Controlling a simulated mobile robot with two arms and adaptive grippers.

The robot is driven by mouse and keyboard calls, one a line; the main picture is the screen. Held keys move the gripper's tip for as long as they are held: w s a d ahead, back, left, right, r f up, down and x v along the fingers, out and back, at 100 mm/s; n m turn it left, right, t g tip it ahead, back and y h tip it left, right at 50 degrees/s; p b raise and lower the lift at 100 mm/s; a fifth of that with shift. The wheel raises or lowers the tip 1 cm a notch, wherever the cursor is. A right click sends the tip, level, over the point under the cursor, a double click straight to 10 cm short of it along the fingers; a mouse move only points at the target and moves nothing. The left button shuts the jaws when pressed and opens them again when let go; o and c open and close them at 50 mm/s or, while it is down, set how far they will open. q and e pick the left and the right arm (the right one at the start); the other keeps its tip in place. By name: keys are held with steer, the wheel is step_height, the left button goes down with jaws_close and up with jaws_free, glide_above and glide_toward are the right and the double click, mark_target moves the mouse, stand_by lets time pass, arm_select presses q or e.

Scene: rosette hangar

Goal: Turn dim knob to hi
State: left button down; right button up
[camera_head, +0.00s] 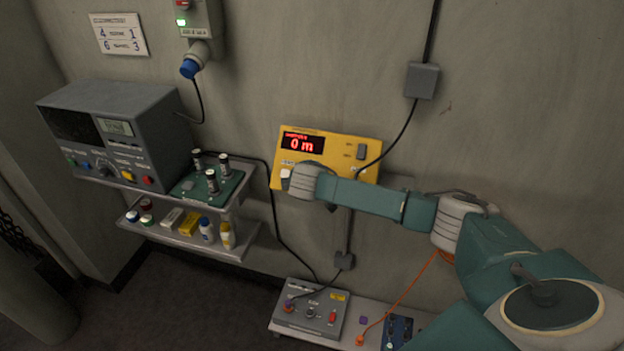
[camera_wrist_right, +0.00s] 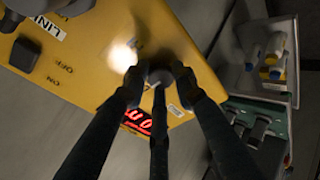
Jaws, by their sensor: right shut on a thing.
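A yellow wall panel (camera_head: 345,150) with a red lit display (camera_head: 301,143) reading "0 m" hangs in the middle of the head view. In the right wrist view the panel (camera_wrist_right: 70,75) shows tilted, its display (camera_wrist_right: 138,121) partly behind my fingers. My right gripper (camera_wrist_right: 159,76) is shut on a small dark round knob (camera_wrist_right: 159,77) on the panel's face. The fingers cover much of the knob, and I cannot read its setting. In the head view my right arm reaches in from the right and hides the panel's lower part and the knob. My left gripper is not in view.
A grey instrument box (camera_head: 130,125) and a green circuit board (camera_head: 205,187) stand on a wall shelf at left, with bottles on the shelf below. A grey control box (camera_head: 310,312) sits low under the panel. Black cables run along the wall.

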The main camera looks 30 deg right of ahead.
steer(key=shift+a+f, duration=0.1)
steer(key=m+b, duration=0.2)
steer(key=m, duration=0.1)
steer(key=shift+a+f+m+h, duration=0.1)
steer(key=shift+f+m+h, duration=0.1)
steer(key=shift+m+h, duration=0.1)
steer(key=m+h+b, duration=0.1)
steer(key=m+b, duration=0.3)
steer(key=m, duration=0.1)
steer(key=shift+a+m, duration=0.1)
steer(key=shift+m, duration=0.3)
steer(key=m+h+b, duration=0.1)
steer(key=m+b, duration=0.4)
steer(key=m, duration=0.1)
steer(key=shift+w+m, duration=0.1)
steer(key=shift+m, duration=0.2)
steer(key=shift+r+m+g+b, duration=0.15)
steer(key=shift+m+g+b, duration=0.25)
steer(key=shift+m+b, duration=0.45)
steer(key=shift+r+m, duration=0.15)
steer(key=shift+m, duration=0.5)
steer(key=shift+h+b, duration=0.3)
steer(key=shift+r, duration=0.1)
